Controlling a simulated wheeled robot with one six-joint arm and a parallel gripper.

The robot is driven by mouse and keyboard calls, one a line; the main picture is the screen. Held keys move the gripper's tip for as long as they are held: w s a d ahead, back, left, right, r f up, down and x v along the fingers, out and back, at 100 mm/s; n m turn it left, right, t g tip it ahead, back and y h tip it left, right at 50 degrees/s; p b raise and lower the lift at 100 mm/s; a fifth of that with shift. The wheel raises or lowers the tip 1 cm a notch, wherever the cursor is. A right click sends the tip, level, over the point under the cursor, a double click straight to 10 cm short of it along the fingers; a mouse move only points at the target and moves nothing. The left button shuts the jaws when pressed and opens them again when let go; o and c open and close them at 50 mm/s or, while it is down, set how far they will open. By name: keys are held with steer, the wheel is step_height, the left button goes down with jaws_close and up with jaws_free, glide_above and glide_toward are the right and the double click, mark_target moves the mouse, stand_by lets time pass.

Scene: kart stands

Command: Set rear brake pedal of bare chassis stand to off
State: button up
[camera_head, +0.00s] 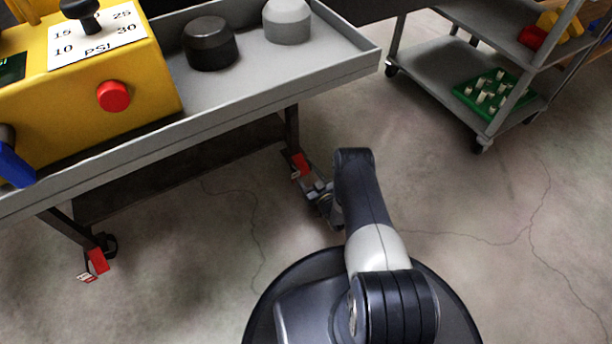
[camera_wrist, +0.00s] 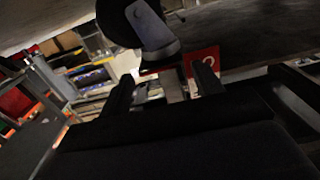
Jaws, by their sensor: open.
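A stand with a grey tray top (camera_head: 240,97) fills the upper left of the head view. It has a red brake pedal (camera_head: 97,260) low at its near left leg and another red pedal (camera_head: 300,165) low at its right leg. My gripper (camera_head: 322,200) is low, right beside the right pedal, partly hidden by my arm. In the wrist view my gripper (camera_wrist: 162,88) is open, and a red pedal (camera_wrist: 202,61) with a white mark shows just beyond the fingertips. A dark caster wheel (camera_wrist: 118,22) is beside it. I cannot tell whether they touch, or the pedal's setting.
A yellow box (camera_head: 75,90) with a PSI dial, a black knob (camera_head: 209,44) and a grey knob (camera_head: 286,20) are on the tray. A grey shelf cart (camera_head: 440,75) with a green peg tray (camera_head: 494,95) stands upper right. The floor at right is clear.

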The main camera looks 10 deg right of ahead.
steer(key=shift+w+a, duration=0.25)
steer(key=shift+w, duration=0.4)
steer(key=shift+c, duration=0.5)
jaws_close()
